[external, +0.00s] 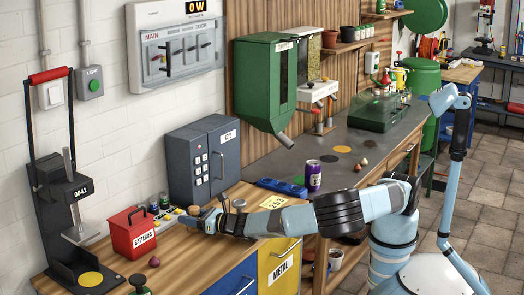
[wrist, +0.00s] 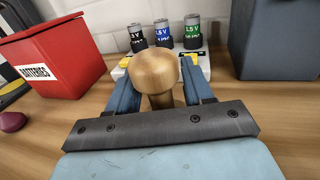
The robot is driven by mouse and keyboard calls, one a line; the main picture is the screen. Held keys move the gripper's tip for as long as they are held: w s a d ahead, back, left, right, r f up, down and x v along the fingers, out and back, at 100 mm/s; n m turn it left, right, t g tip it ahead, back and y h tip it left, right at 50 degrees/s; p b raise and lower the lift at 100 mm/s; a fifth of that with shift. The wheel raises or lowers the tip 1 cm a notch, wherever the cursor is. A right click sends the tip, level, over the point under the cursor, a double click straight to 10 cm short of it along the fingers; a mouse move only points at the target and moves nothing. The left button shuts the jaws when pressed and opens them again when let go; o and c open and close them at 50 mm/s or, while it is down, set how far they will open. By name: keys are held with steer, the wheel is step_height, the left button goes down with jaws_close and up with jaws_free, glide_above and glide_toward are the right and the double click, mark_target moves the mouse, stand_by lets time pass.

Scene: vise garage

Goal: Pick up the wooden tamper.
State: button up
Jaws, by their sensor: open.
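The wooden tamper (wrist: 155,75) has a round light-brown knob on a narrower neck. In the wrist view it stands at the middle, between the two blue fingers of my gripper (wrist: 158,98). The fingers are open, one on each side of the neck; I cannot tell whether either touches it. The tamper's lower part is hidden behind the gripper's dark front plate. In the external view my gripper (external: 205,219) is low over the wooden bench, and the tamper's knob (external: 194,210) shows small at its tip.
A white battery tester (wrist: 122,72) with several batteries stands just behind the tamper. A red BATTERIES box (wrist: 50,62) is to the left. A dark grey key cabinet (wrist: 281,40) is at the back right. A dark red ball (wrist: 12,121) lies at the left.

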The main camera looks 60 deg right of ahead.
steer(key=shift+w, duration=0.25)
steer(key=shift+c, duration=0.3)
steer(key=shift+a, duration=0.1)
jaws_close()
